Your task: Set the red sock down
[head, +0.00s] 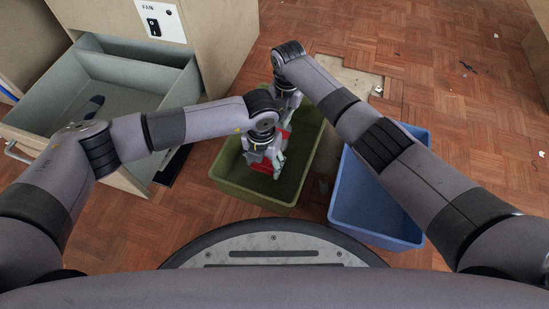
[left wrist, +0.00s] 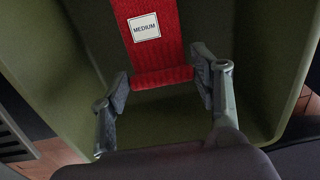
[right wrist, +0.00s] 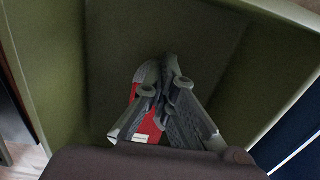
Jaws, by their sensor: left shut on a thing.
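The red sock (left wrist: 154,35) has a white label reading MEDIUM and hangs inside the green bin (head: 233,189). In the left wrist view my left gripper (left wrist: 162,78) is shut on the sock, with one finger at each side of the red fabric. In the head view the left gripper (head: 274,167) is down in the bin and partly covers the sock (head: 265,168). My right gripper (right wrist: 168,82) is also over the bin, its fingertips close together beside the sock's grey toe (right wrist: 147,74). Whether the sock touches the bin floor cannot be told.
A blue bin (head: 378,229) stands right of the green bin, under my right arm. An open grey drawer (head: 130,72) with a dark item in it is at the left, below a cabinet panel marked FAN (head: 160,20). The parquet floor beyond is mostly clear.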

